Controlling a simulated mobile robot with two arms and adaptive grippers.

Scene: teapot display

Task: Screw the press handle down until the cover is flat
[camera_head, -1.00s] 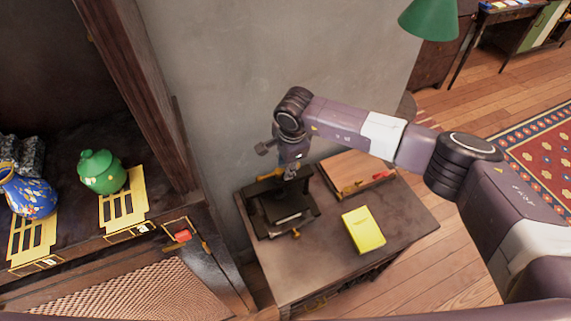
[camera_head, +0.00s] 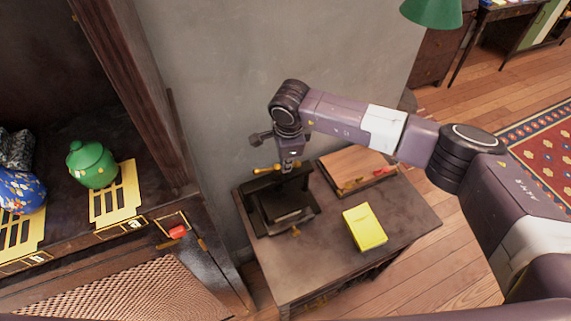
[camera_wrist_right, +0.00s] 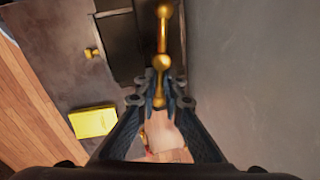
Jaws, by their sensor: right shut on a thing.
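The dark press (camera_head: 262,217) stands at the back left of the small table, near the wall. Its gold handle (camera_head: 264,169) is a bar with ball ends on top of the press. The handle (camera_wrist_right: 163,35) runs up the middle of the right wrist view, with a round ball at mid-length. My right gripper (camera_head: 289,167) points down over the press. In the wrist view its fingers (camera_wrist_right: 160,88) are closed around the near end of the bar. The cover lies under the arm and handle, and I cannot tell whether it is flat. My left gripper is not in view.
A yellow book (camera_head: 364,228) lies on the front right of the table (camera_head: 315,270). A wooden board (camera_head: 352,167) lies behind it. The grey wall (camera_head: 215,120) is close behind the press. A shelf with a green teapot (camera_head: 92,165) is at the left.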

